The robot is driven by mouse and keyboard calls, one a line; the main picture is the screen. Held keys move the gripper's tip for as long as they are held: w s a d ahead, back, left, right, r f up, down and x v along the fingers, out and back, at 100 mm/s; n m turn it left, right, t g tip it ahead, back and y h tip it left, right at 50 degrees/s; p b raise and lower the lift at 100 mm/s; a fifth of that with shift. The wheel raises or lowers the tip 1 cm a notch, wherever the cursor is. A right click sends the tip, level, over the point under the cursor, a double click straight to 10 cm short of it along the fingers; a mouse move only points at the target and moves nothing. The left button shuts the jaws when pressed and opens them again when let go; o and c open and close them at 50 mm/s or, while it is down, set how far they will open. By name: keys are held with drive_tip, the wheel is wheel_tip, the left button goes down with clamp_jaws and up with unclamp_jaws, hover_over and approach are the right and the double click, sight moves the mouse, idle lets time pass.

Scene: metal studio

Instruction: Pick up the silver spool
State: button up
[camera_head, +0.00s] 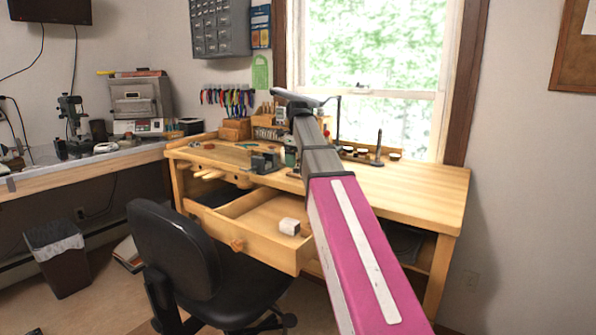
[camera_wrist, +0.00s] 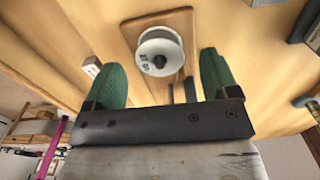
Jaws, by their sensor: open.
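The silver spool (camera_wrist: 160,52) shows in the wrist view as a pale, round flanged piece with a dark centre. It lies on or over a small wooden board (camera_wrist: 183,22) on the bench. My gripper (camera_wrist: 164,76) is open, with one green finger to the left of the spool and one to the right. The spool is just beyond the fingertips, roughly centred between them, and nothing is held. In the head view I cannot make out the spool; my arm covers part of the bench there.
The wooden workbench (camera_head: 425,190) stands under the window, its drawer (camera_head: 250,240) pulled out with a small white box (camera_head: 289,227) in it. A black chair (camera_head: 178,250) stands in front. Tools line the bench's back; its right end is mostly clear.

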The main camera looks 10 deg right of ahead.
wheel_tip(320, 180, down, 2)
drive_tip(key=shift+f, duration=0.25)
drive_tip(key=c, duration=1)
drive_tip(key=shift+r, duration=0.1)
